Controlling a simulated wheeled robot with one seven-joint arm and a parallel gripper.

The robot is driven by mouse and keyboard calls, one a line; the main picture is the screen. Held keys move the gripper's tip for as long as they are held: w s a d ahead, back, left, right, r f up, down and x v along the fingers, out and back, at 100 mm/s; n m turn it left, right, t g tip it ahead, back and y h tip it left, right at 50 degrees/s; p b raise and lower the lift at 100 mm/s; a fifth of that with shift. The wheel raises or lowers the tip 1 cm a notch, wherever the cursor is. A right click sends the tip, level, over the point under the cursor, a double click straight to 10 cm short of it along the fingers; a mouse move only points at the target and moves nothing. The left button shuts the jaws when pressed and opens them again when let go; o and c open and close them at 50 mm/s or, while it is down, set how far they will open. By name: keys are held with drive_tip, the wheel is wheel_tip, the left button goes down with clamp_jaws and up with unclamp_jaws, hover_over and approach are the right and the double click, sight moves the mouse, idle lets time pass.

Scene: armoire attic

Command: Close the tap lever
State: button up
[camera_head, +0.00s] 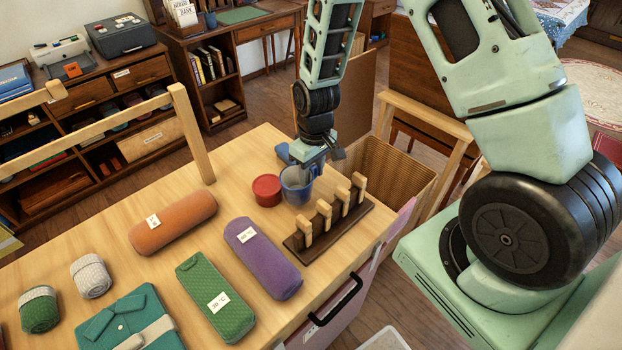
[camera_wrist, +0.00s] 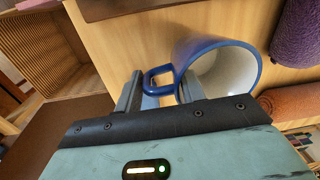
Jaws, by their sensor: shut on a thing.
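No tap or tap lever can be made out in either view. My gripper (camera_head: 312,165) is at a blue mug (camera_head: 296,190) with a white inside, on the wooden table top (camera_head: 235,178). In the wrist view, my gripper (camera_wrist: 160,92) has its two fingers on either side of the handle of the mug (camera_wrist: 222,62), shut on it. The mug's open mouth faces the wrist camera. I cannot tell whether the mug touches the table.
A red round tub (camera_head: 266,190) stands just left of the mug. A dark rack with wooden pegs (camera_head: 325,226) lies in front. Purple (camera_head: 262,258), green (camera_head: 214,298) and orange (camera_head: 173,222) wrapped pieces lie nearby. A wicker bin (camera_head: 385,180) stands beyond the table's right edge.

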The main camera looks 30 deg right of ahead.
drive_tip(key=shift+f, duration=1.6)
drive_tip(key=o, duration=1.2)
drive_tip(key=shift+r, duration=0.15)
